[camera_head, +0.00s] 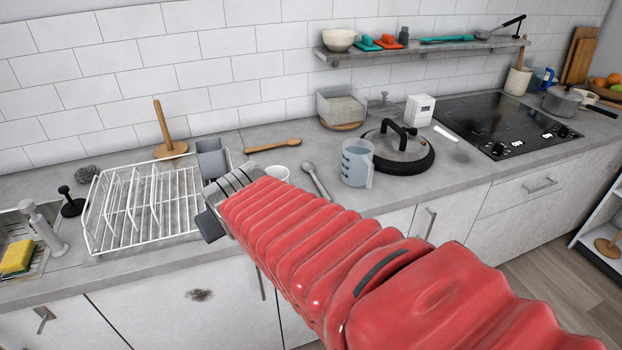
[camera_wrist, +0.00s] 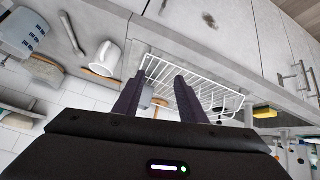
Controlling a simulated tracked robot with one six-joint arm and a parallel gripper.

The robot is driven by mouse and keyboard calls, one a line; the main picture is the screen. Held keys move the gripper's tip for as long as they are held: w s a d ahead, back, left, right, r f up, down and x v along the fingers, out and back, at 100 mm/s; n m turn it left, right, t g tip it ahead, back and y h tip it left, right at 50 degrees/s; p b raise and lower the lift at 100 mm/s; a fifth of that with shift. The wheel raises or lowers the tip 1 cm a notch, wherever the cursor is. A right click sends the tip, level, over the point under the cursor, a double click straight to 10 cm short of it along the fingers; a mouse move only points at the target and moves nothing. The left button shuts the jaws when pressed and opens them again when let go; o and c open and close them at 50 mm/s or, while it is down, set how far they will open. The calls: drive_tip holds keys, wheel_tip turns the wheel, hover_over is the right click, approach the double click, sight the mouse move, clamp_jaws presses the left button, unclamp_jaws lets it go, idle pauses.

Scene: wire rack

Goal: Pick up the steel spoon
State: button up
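The steel spoon (camera_head: 316,179) lies on the grey counter between a white mug (camera_head: 277,173) and a clear measuring jug (camera_head: 357,163). In the wrist view the spoon (camera_wrist: 72,33) shows at the upper left, beside the mug (camera_wrist: 104,57). My gripper (camera_wrist: 160,78) is open, with two dark fingers apart and nothing between them. In the head view my gripper (camera_head: 208,212) is at the counter's front edge by the dish rack, left of the spoon; its fingers are partly hidden by my arm.
The white wire dish rack (camera_head: 100,225) stands left of the spoon. A wooden spoon (camera_head: 273,146) lies behind the mug. A wall shelf (camera_head: 425,47) holds utensils. A sink with a yellow sponge (camera_head: 17,257) is far left.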

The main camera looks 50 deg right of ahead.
drive_tip(key=w+d+f+m+h, duration=0.1)
drive_tip(key=w+d+h, duration=0.15)
drive_tip(key=d, duration=0.75)
drive_tip(key=m+t, duration=0.2)
drive_tip(key=t, duration=0.2)
approach(322, 187)
drive_tip(key=shift+w+a+r+h, duration=0.15)
drive_tip(key=shift+w+r+h, duration=0.2)
drive_tip(key=shift+w+r, duration=0.6)
drive_tip(key=shift+s+d+f, duration=0.2)
drive_tip(key=shift+s+d, duration=0.1)
drive_tip(key=shift+s, duration=0.2)
drive_tip(key=shift+w, duration=0.15)
drive_tip(key=shift+x, duration=4.2)
drive_tip(key=shift+w, duration=0.1)
